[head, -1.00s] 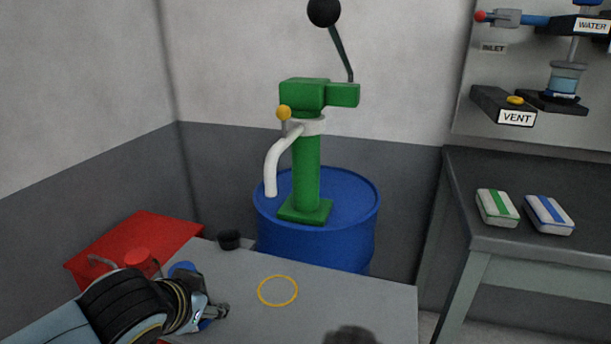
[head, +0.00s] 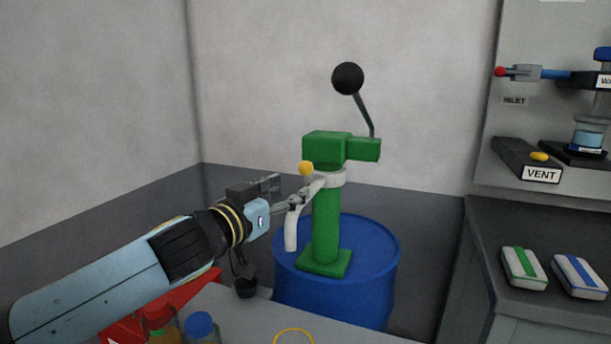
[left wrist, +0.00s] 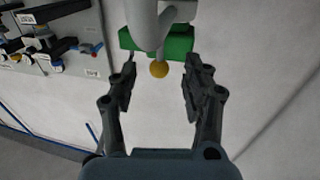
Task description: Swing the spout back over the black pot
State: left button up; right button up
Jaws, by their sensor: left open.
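The white spout (head: 291,232) comes off the collar of the green pump (head: 325,220) and bends down above the left part of the blue drum. A yellow knob (head: 306,168) stands on it. The black pot (head: 246,289) is lower left of the spout's mouth, on the grey table. My left gripper (head: 302,198) is at the spout's upper part, just below the knob. In the left wrist view its fingers are open, with the knob (left wrist: 159,69) between the tips and the white spout (left wrist: 146,25) just beyond; contact cannot be told. My right gripper is not in view.
The blue drum (head: 345,290) carries the pump, whose lever has a black ball (head: 347,78). Bottles (head: 200,327) and a red box (head: 210,279) are under my left arm. A bench (head: 478,235) with two packs is at the right.

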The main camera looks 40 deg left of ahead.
aim_at(305, 181)
pick_arm(q)
jog(key=w+p, duration=0.1)
jog(key=w, duration=0.2)
jog(key=w+p, duration=0.1)
jog(key=w, duration=0.2)
jog(key=shift+a+r, duration=0.15)
jog(key=shift+r, duration=0.05)
jog(key=shift+w+f, duration=0.2)
jog(key=shift+w, duration=0.2)
jog(key=shift+c, duration=0.3)
jog(key=c, duration=0.7)
jog(key=shift+a, duration=0.15)
grip_shut()
